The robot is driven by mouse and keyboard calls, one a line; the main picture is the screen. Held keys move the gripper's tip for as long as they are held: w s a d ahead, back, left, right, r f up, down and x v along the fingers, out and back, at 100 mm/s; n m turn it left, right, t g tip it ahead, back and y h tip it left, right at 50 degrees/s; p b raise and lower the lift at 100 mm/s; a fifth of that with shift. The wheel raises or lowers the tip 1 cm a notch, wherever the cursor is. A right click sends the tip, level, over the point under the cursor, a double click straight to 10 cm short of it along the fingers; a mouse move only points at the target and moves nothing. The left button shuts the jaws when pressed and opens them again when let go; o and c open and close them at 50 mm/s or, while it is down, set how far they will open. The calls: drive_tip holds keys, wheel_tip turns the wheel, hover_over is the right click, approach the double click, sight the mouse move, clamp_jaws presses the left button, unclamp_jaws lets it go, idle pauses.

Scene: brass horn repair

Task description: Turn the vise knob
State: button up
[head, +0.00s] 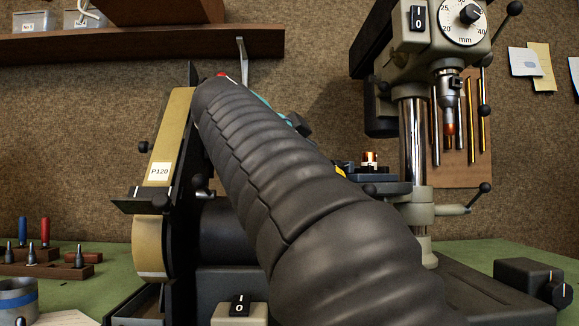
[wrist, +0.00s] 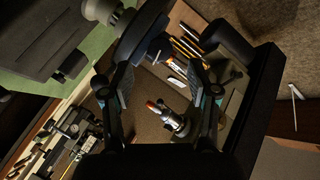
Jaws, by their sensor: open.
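A dark block with a round black knob (head: 557,293) on its right side sits at the lower right in the head view. I cannot tell whether this is the vise knob. A dark blue-grey fixture (head: 385,187) under the drill press holds up a small copper-coloured piece (head: 369,160); my arm hides much of it. My gripper (wrist: 160,92) is open in the wrist view, its two fingers apart with nothing seen held. The drill chuck with an orange tip (wrist: 166,114) appears between the fingers, and I cannot tell its distance. In the head view my arm hides most of the gripper.
The drill press (head: 412,130) stands at right with a lever handle (head: 485,188). A belt sander labelled P120 (head: 170,125) stands left of my arm. A wooden shelf (head: 130,45) hangs above. A tool rack (head: 45,262) sits on the green bench at left.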

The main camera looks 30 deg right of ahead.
drive_tip(key=shift+p+x, duration=0.3)
drive_tip(key=shift+x, duration=2.65)
drive_tip(key=shift+c, duration=0.2)
clamp_jaws()
